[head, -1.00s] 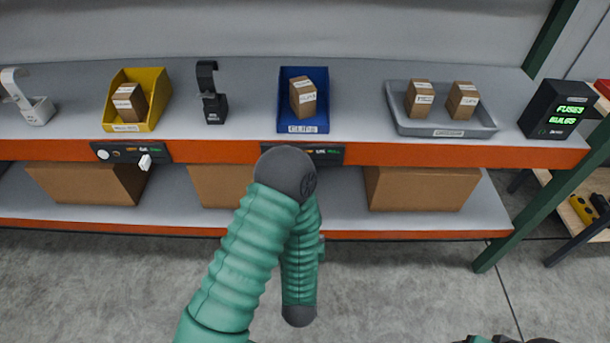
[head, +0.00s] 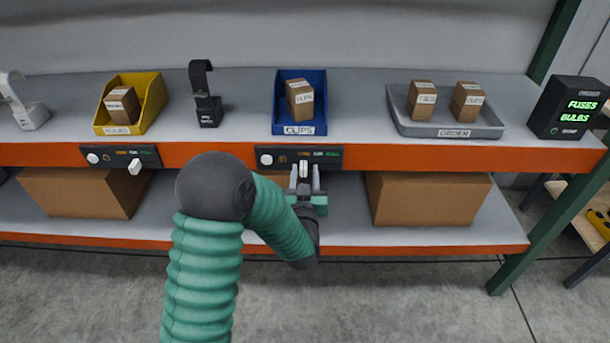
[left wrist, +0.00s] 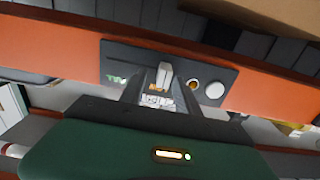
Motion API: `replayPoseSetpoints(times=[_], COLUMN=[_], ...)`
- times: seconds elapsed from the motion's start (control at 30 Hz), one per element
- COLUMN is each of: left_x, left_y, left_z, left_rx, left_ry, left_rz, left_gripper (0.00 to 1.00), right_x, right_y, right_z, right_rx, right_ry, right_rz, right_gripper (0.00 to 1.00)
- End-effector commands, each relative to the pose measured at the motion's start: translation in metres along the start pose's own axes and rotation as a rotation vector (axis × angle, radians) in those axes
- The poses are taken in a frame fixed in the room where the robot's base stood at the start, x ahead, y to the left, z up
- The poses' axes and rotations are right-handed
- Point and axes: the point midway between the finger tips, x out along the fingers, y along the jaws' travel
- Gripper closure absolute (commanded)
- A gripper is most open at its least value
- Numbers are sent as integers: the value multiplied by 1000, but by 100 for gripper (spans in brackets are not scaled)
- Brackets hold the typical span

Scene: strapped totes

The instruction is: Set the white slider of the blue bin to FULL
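The blue bin (head: 323,88) stands on the upper shelf with a brown box (head: 300,98) in it. Below it, a dark panel (head: 268,150) on the orange shelf edge carries the white slider (head: 304,168), which sits under the orange label, left of the green label. The slider also shows in the left wrist view (left wrist: 164,73). My left gripper (head: 305,182) is at the panel, its fingers open on either side of the slider, with gaps visible; contact cannot be told. It also shows in the left wrist view (left wrist: 160,88). My right gripper is out of view.
A yellow bin (head: 154,100) with its own panel and slider (head: 134,167) stands to the left. A black stand (head: 208,105), a grey tray (head: 400,120) with two boxes and a display (head: 568,108) share the shelf. Large cartons (head: 430,200) sit on the lower shelf.

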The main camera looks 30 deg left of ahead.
Motion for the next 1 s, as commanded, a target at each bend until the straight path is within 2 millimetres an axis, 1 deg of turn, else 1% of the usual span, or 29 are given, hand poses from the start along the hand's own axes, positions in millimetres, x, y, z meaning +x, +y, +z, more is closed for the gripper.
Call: replayPoseSetpoints(times=[0.17,0.4,0.47,1.0], left_x=[0,0,0,-1], left_y=[0,0,0,0], left_z=[0,0,0,0], left_rx=[0,-1,-1,-1], left_ry=[-1,-1,0,-1], left_rz=[-1,-1,-2,0], left_gripper=[62,93,100,100], right_x=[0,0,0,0], right_y=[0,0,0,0], right_z=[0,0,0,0], right_rx=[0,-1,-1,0], right_ry=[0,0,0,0], right_rz=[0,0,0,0], right_gripper=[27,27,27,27])
